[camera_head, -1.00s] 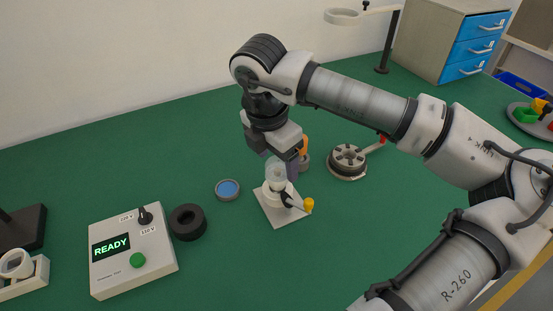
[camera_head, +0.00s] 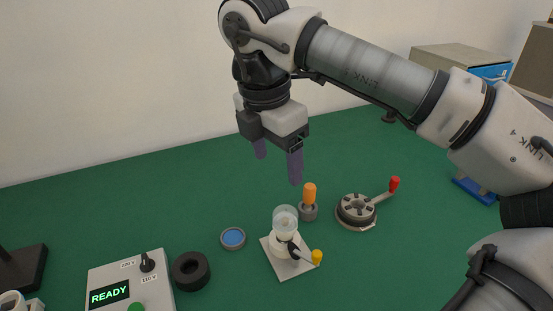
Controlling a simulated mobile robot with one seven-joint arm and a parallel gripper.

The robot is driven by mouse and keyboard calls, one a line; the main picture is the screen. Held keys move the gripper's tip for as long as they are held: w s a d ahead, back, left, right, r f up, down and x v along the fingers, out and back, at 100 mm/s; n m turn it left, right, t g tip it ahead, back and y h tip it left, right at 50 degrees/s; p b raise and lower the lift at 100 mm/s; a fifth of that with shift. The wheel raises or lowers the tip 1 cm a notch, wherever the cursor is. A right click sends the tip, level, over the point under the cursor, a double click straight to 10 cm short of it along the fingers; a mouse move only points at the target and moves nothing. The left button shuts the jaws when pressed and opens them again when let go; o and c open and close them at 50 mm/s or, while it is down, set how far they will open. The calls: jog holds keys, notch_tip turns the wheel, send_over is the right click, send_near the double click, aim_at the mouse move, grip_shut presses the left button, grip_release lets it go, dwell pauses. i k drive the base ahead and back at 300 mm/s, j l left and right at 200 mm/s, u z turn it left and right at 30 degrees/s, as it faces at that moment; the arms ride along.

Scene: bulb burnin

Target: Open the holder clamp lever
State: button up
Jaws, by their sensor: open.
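The bulb holder (camera_head: 283,246) is a white round socket on a pale square base plate (camera_head: 292,268), in the middle of the green table. A clear glass bulb (camera_head: 285,218) stands upright in it. The clamp lever (camera_head: 303,255) is a dark and light arm with a yellow knob (camera_head: 316,257), pointing to the lower right from the holder. My gripper (camera_head: 277,166) is open and empty, its two purple-grey fingers pointing down. It hangs in the air above and behind the holder, apart from the bulb and lever.
An orange-handled tool (camera_head: 309,195) stands in a grey cup just behind the holder. A round fixture (camera_head: 356,211) with a red-knobbed arm is to the right. A blue-topped disc (camera_head: 233,237), a black ring (camera_head: 190,271) and a tester box (camera_head: 130,284) reading READY are to the left.

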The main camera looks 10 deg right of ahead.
aim_at(295, 251)
jog(key=k, duration=1.5)
